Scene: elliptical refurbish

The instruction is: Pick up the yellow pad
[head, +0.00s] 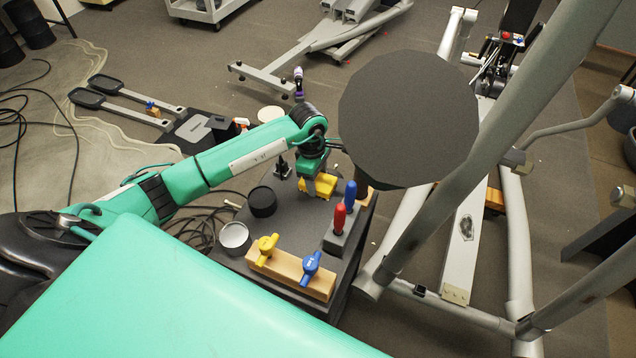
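The yellow pad (325,182) is at the far part of the dark small table (285,205), just left of a large grey disc. My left gripper (312,186) points down right at the pad, and its fingers overlap the pad's left part in the head view. The fingers are small and partly merge with the pad, so I cannot tell whether they are closed on it or whether the pad is lifted. My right gripper is not in view.
A wooden block with yellow (265,246) and blue (311,266) handles is at the table front. Red (339,218) and blue (351,194) screwdrivers stand upright nearby. Round containers (262,201) sit at left. The grey disc (408,118) and elliptical frame (480,140) crowd the right.

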